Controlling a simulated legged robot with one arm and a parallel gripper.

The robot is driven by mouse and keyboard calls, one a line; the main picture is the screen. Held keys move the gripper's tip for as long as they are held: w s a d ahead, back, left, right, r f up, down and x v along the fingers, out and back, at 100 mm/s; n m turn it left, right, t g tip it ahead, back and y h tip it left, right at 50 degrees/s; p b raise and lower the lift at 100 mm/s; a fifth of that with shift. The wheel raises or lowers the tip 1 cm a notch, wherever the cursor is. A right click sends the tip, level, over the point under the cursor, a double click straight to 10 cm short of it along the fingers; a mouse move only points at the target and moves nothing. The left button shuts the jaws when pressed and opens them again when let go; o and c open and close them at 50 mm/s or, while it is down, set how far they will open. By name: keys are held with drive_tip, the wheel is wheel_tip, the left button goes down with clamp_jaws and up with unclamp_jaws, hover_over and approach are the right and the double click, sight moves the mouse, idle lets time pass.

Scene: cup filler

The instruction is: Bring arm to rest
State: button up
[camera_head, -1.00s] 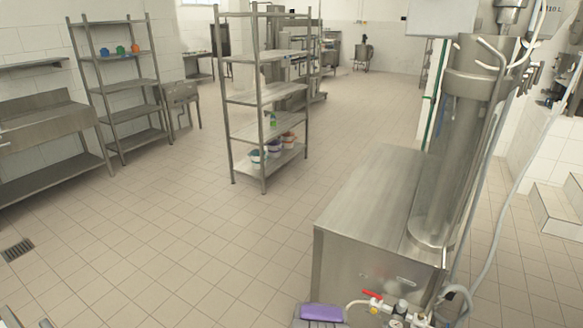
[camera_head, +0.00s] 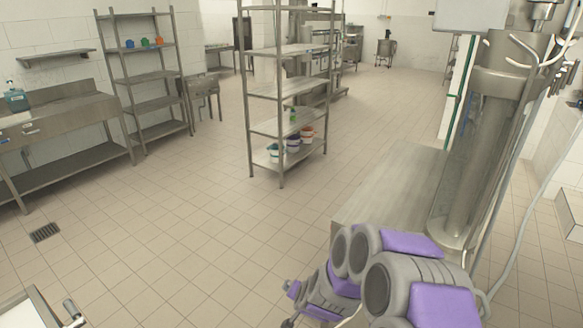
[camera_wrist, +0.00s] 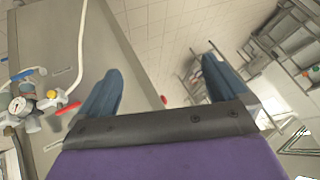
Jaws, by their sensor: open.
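My arm (camera_head: 415,275), grey and purple, shows folded at the bottom right of the head view, in front of the steel cabinet. My gripper (camera_wrist: 162,66) shows in the wrist view with two blue-grey fingers spread apart. The space between the fingers is empty, with only tiled floor and part of the cabinet seen behind it. The fingertips are not clearly seen in the head view.
The steel cabinet (camera_head: 385,185) with a tall cylinder (camera_head: 485,150) stands close on the right. Its gauge and valves (camera_wrist: 20,105) show at the wrist view's left. A shelf rack (camera_head: 285,85) stands ahead. Tiled floor (camera_head: 180,220) is clear at centre and left.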

drive_tip(key=s+r+n+g+y, duration=0.2)
drive_tip(key=s+r+n+g, duration=0.2)
drive_tip(key=s+r, duration=0.9)
drive_tip(key=s+d+r+g+h, duration=0.1)
drive_tip(key=s+d+r+g, duration=0.1)
drive_tip(key=s, duration=0.7)
drive_tip(key=s+d+r+g+h, duration=0.1)
drive_tip(key=s+d+r, duration=0.2)
drive_tip(key=s, duration=0.6)
drive_tip(key=s+d+r+n+g+h, duration=0.1)
drive_tip(key=s+d+r+g, duration=0.1)
drive_tip(key=s+d, duration=0.4)
drive_tip(key=s+r, duration=0.1)
drive_tip(key=s, duration=0.3)
drive_tip(key=shift+g, duration=0.3)
drive_tip(key=shift+r, duration=0.1)
drive_tip(key=shift+c, duration=0.3)
